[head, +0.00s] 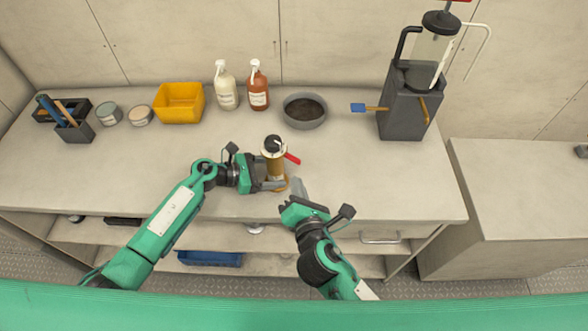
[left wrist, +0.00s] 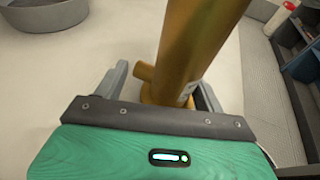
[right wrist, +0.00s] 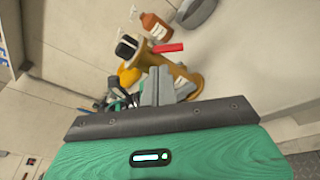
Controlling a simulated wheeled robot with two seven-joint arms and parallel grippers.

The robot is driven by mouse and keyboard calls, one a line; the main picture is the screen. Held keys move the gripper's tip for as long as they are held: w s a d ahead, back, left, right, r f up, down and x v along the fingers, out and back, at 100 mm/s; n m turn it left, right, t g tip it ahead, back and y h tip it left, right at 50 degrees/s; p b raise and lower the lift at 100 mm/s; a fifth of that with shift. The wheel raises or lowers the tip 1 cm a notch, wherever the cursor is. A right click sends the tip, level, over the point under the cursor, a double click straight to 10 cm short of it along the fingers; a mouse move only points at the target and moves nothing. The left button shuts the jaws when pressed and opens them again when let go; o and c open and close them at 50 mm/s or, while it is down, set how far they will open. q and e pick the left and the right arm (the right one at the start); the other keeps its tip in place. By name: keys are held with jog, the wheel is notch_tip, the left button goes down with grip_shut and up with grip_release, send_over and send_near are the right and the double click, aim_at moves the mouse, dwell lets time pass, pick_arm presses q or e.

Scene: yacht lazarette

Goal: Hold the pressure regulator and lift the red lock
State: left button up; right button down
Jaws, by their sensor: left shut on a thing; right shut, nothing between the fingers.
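The pressure regulator is a brass cylinder (head: 275,168) with a pale upper collar and a black knob (head: 273,143) on top, standing on the bench. The red lock (head: 292,159) sticks out from its upper right side; it also shows in the right wrist view (right wrist: 168,48). My left gripper (head: 270,186) is shut on the regulator's lower body. In the left wrist view the brass body (left wrist: 190,50) rises between its fingers. My right gripper (head: 298,190) is shut and empty, just right of the regulator and below the lock. In the right wrist view its fingertips (right wrist: 158,80) appear in front of the brass body.
Behind the regulator stand a grey bowl (head: 305,111), two spray bottles (head: 258,85) and a yellow bin (head: 180,103). A grey stand (head: 405,105) with a clear cylinder is at the back right. The bench right of my right gripper is clear.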

aim_at(300, 161)
jog(key=shift+s+d+f+m+g+h, duration=0.15)
jog(key=shift+s+f+g+h, duration=0.2)
jog(key=shift+s+f, duration=0.15)
jog(key=shift+s+d+f+m+g+h, duration=0.15)
jog(key=shift+s+f+g+h, duration=0.15)
jog(key=shift+f, duration=0.25)
jog(key=x, duration=1)
jog(key=shift+d+r+n+h, duration=0.25)
jog(key=shift+n+h, duration=0.1)
jog(key=shift+n, duration=0.15)
jog(key=n+h, duration=0.1)
jog(key=d+r+n, duration=0.1)
jog(key=n, duration=0.1)
jog(key=shift+r+g+h, duration=0.15)
jog(key=shift+g+h, duration=0.1)
jog(key=shift+h, duration=0.15)
